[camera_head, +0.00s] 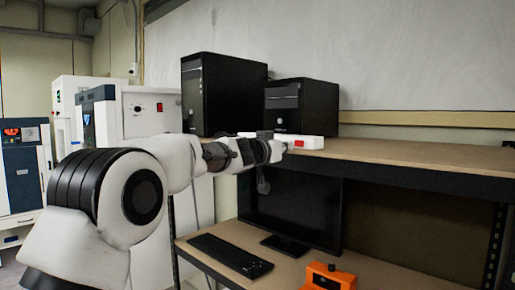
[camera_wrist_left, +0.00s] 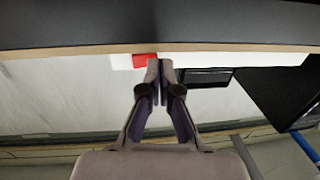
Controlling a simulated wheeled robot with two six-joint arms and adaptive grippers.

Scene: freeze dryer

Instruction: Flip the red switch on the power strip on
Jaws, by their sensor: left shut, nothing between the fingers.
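The white power strip (camera_head: 314,142) lies along the front edge of the upper wooden shelf. Its red switch (camera_head: 299,144) faces outward near one end. In the left wrist view, which is upside down, the strip (camera_wrist_left: 235,59) and the red switch (camera_wrist_left: 143,61) show just beyond the fingertips. My left gripper (camera_head: 282,147) is shut and empty, with its fingertips (camera_wrist_left: 160,63) beside the switch and partly over its edge. I cannot tell whether they touch it, or which way the switch is set. My right gripper is out of view.
Two black computer towers (camera_head: 222,92) (camera_head: 302,106) stand on the upper shelf (camera_head: 420,158). Below are a monitor (camera_head: 292,213), a keyboard (camera_head: 230,255) and an orange device (camera_head: 328,277). White machines (camera_head: 147,112) stand at left. The upper shelf's right part is clear.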

